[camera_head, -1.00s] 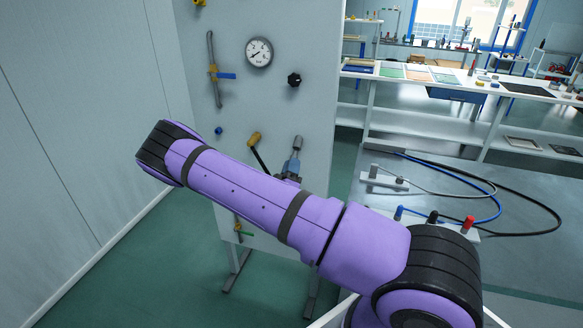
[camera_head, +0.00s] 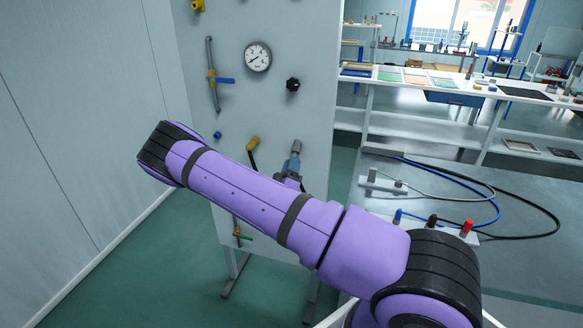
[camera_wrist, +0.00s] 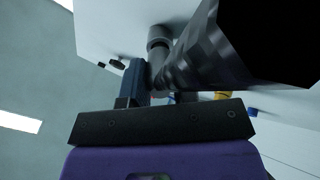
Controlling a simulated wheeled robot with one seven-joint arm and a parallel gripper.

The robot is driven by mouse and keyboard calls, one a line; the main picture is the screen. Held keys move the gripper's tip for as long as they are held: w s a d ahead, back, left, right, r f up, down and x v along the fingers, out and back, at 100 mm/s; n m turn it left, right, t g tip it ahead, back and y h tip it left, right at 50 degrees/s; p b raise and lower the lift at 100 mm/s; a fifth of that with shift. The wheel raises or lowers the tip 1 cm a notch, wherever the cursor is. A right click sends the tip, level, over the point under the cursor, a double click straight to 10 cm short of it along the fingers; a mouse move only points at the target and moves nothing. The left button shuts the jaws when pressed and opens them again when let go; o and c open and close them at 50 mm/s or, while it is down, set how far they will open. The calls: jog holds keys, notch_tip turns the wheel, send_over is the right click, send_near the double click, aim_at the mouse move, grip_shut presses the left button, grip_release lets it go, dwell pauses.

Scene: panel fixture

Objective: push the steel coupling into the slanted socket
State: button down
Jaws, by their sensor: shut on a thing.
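My gripper (camera_head: 291,167) is in front of the panel, partly hidden behind my purple arm; its blue-grey finger also shows in the wrist view (camera_wrist: 133,82). It is shut on the steel coupling, whose ribbed dark metal body (camera_wrist: 185,66) appears close to the camera in the wrist view. A light grey cylinder, apparently the slanted socket (camera_wrist: 160,36), stands out from the panel face just beyond it. A grey cylinder end (camera_head: 297,146) also shows above the gripper in the head view. Whether coupling and socket touch, or how deep one sits, I cannot tell.
The upright panel (camera_head: 310,70) carries a gauge (camera_head: 257,57), a black knob (camera_head: 292,84), a blue-handled valve (camera_head: 220,80) and a yellow-ended lever (camera_head: 253,144) close to the gripper. A bench with hoses (camera_head: 480,190) stands at right. Green floor is free at left.

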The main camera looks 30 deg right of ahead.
jog(key=shift+w+d+r, duration=0.3)
jog(key=shift+d+r, duration=0.05)
jog(key=c, duration=0.8)
grip_release()
jog(key=v, duration=1)
jog(key=shift+s+a+f, duration=0.25)
jog(key=shift+w, duration=0.1)
